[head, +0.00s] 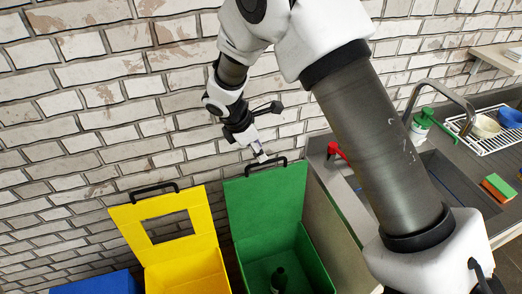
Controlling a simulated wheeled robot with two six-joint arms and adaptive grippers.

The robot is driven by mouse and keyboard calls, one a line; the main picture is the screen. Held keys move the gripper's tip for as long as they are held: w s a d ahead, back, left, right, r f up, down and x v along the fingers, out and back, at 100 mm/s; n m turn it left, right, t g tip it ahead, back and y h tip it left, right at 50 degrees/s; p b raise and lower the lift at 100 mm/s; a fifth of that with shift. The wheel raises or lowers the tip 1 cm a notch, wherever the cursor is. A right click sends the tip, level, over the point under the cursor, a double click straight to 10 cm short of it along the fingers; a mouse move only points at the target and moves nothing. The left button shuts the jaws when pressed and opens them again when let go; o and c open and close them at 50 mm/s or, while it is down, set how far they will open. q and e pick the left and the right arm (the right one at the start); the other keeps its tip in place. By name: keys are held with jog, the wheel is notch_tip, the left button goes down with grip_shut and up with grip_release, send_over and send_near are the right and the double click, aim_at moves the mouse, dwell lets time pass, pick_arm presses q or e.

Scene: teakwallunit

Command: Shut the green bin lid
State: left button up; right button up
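The green bin (315,262) stands at the bottom centre, and its front is cut off by the picture edge. Its green lid (265,205) stands open, raised upright at the back near the brick wall. A black handle (283,161) sits on the lid's top edge. My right gripper (259,151) reaches down from above, with its tip at or just above the left part of this handle. I cannot tell whether it touches the handle, or whether its fingers are open or shut. My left gripper is out of view.
A dark bottle (279,280) is inside the green bin. A yellow bin (190,272) with its lid raised stands to the left, beside a blue lid (97,284). A counter (470,195) with a tap (440,88), sponge and dish rack is at the right, behind my arm.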

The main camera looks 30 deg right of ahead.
aim_at(263, 163)
jog(key=x, duration=0.5)
jog(key=shift+w+f+p, duration=0.2)
jog(key=shift+w+p, duration=0.05)
jog(key=shift+p, duration=0.05)
jog(key=shift+s, duration=0.1)
jog(key=shift+s+r, duration=0.1)
jog(key=shift+r, duration=0.05)
jog(key=c, duration=0.3)
grip_shut()
